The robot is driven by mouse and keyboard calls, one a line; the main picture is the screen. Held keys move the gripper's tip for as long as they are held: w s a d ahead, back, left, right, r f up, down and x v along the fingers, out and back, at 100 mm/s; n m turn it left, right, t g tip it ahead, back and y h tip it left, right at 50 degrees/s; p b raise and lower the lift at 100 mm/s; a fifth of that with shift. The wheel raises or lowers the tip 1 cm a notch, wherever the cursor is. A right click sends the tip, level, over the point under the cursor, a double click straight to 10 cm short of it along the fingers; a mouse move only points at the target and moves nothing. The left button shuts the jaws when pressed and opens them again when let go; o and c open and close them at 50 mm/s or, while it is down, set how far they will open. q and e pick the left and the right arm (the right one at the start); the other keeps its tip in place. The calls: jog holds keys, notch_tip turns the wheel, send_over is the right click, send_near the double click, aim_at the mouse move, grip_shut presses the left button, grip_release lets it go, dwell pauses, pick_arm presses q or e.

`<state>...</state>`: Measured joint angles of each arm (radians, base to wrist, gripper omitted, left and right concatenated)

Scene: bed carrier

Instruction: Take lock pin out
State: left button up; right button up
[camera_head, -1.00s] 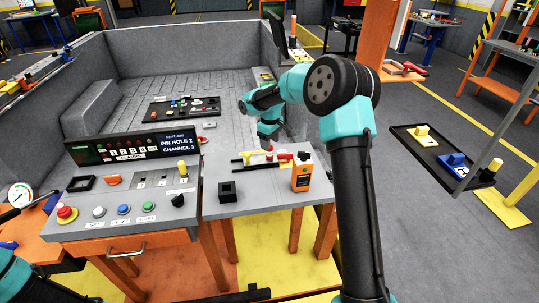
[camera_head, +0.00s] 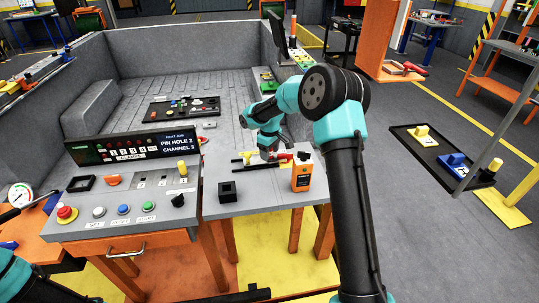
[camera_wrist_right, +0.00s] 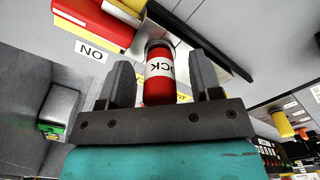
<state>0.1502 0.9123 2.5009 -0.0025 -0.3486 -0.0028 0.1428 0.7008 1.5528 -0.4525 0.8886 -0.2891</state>
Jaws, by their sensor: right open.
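In the head view my right gripper (camera_head: 270,153) is low over the grey bench top, between the yellow handle and the orange box. The pin is mostly hidden there by the gripper.
An orange box (camera_head: 302,172) stands right of the gripper, a black square block (camera_head: 227,192) in front. The control panel (camera_head: 125,205) is to the left.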

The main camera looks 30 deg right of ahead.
jog(key=c, duration=1)
jog(key=shift+c, duration=0.2)
jog(key=shift+r, duration=0.1)
notch_tip(320, 180, up, 10)
jog(key=shift+f, duration=0.1)
dwell(0.4)
